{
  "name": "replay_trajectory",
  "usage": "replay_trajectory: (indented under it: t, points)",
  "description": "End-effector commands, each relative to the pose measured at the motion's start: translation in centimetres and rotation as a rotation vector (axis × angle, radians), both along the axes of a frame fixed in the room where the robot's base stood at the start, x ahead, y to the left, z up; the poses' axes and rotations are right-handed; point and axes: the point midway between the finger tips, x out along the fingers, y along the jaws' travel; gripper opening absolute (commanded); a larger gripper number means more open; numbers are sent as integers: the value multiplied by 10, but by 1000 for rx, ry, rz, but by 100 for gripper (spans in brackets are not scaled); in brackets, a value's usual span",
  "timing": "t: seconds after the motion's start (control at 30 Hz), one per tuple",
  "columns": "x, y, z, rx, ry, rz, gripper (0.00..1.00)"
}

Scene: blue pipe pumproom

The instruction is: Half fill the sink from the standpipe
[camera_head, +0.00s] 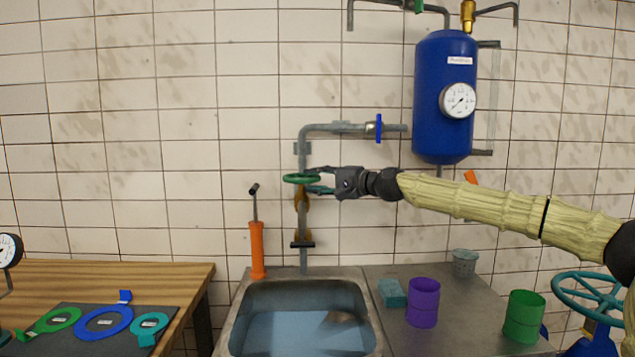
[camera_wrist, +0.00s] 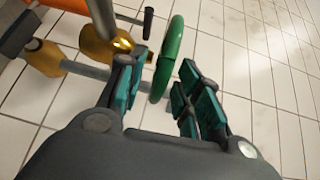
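The sink (camera_head: 372,310) has pale blue water (camera_head: 300,332) in it; its exact depth is hard to judge. The grey standpipe (camera_head: 303,228) rises behind it, with brass fittings and a green handwheel (camera_head: 296,179). My gripper (camera_head: 320,180) reaches in from the right at the handwheel. In the wrist view, my gripper (camera_wrist: 160,95) has its teal-padded fingers apart, with the green wheel's rim (camera_wrist: 170,55) between their tips. A gap shows beside the rim, and I see no firm grip. No stream of water is visible.
An orange hand pump (camera_head: 257,250) stands at the sink's back left. A sponge (camera_head: 392,293), purple cup (camera_head: 423,302) and green cup (camera_head: 524,317) stand right of the sink. A blue valve handle (camera_head: 379,128) and blue tank (camera_head: 442,125) are above.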

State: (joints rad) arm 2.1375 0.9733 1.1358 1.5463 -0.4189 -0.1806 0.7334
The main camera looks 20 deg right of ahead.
Motion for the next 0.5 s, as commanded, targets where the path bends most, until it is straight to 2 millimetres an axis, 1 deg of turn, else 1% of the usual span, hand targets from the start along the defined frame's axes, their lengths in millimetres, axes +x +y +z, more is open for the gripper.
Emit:
replay_trajectory:
  t: [0.17, 0.5]
  points:
    - [-7, -5, 2, 0, -1, 0, 34]
    - [-44, -34, 5, 1, -2, -1, 34]
